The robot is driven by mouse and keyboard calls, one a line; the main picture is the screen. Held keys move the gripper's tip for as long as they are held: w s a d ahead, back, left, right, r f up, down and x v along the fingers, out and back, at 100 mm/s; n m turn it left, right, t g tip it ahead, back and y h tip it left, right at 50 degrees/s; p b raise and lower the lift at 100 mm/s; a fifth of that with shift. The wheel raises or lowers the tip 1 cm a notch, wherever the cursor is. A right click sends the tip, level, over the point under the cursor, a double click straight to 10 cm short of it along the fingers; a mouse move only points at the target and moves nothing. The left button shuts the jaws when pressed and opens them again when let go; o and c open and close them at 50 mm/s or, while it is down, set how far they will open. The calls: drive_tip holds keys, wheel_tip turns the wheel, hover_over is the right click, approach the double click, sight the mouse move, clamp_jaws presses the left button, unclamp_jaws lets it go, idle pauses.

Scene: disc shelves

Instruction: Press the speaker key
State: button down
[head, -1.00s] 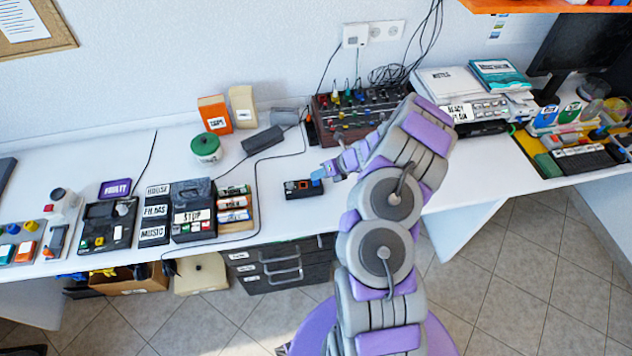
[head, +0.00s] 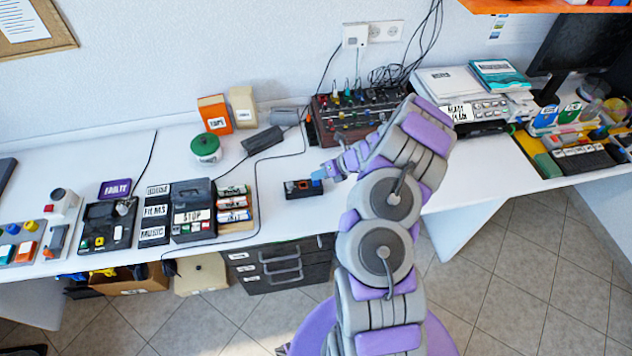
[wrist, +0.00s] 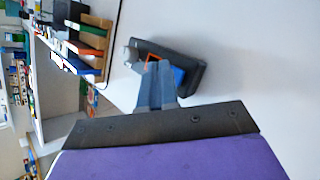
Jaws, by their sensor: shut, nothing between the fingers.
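A small black box (head: 304,190) with an orange-edged part and a blue part on its top lies on the white desk. I cannot read which of its parts is the speaker key. The box also shows in the wrist view (wrist: 193,77), partly hidden behind my fingers. My gripper (head: 319,174) is shut and empty, with its fingertips at the right end of the box's top. In the wrist view my fingertips (wrist: 155,64) overlap the box beside its orange and blue parts. I cannot tell whether they touch it.
A mixer-like panel with knobs (head: 360,118) stands behind my arm. A thin black cable crosses the desk.

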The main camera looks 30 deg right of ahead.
sight(319, 182)
drive_tip(key=shift+f, duration=0.35)
drive_tip(key=shift+f, duration=0.2)
idle(0.4)
drive_tip(key=shift+r+p, duration=0.15)
drive_tip(key=shift+p, duration=0.15)
drive_tip(key=shift+r+p, duration=0.6)
drive_tip(key=shift+p, duration=0.15)
wheel_tip(319, 182, up, 6)
drive_tip(key=p, duration=0.5)
idle(0.4)
